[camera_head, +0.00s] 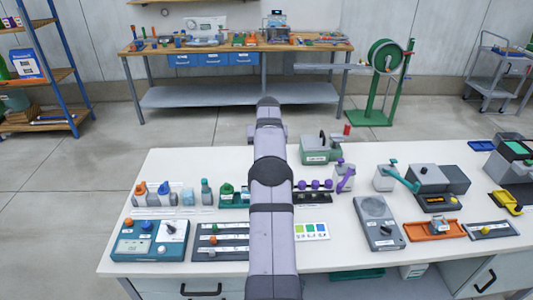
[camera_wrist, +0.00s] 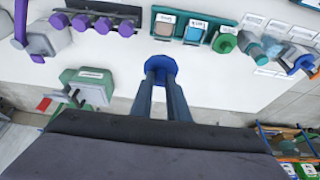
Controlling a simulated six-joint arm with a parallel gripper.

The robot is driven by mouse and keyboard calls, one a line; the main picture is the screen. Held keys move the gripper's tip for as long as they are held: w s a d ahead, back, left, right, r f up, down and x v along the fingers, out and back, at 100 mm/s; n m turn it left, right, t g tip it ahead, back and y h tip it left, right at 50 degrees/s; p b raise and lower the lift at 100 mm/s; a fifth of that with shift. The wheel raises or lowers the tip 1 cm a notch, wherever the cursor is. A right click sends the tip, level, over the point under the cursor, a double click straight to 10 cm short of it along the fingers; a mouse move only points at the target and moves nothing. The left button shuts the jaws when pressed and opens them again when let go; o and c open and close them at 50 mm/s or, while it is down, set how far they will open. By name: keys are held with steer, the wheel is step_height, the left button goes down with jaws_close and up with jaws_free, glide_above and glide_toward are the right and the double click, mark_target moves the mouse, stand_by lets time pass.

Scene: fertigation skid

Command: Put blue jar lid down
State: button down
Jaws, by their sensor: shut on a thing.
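The blue jar lid (camera_wrist: 161,65) shows in the wrist view between the tips of my gripper (camera_wrist: 163,77). My gripper is shut on it, over the bare white bench top (camera_wrist: 130,62). I cannot tell whether the lid touches the bench. In the head view my own arm hides the lid and the gripper tips. A green rack (camera_wrist: 153,24) near the lid has a brown square and a blue square with white labels. A round green part (camera_wrist: 224,43) is at the rack's right end in the wrist view.
In the wrist view, a dark rack with purple knobs (camera_wrist: 103,24) is at upper left, and a grey-green machine (camera_wrist: 85,88) is at left. Bottles (camera_wrist: 262,46) stand at right. The white top between them is clear.

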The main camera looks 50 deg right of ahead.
stand_by(0.4)
steer(key=shift+a+f+b, duration=0.25)
steer(key=shift+f+b, duration=0.2)
steer(key=s+a+f+b, duration=0.2)
steer(key=a+f+b, duration=0.6)
steer(key=f+b, duration=0.1)
steer(key=shift+a+f, duration=0.2)
steer(key=shift+a, duration=0.05)
steer(key=shift+f+p, duration=1)
steer(key=shift+f, duration=4)
steer(key=shift+f, duration=0.1)
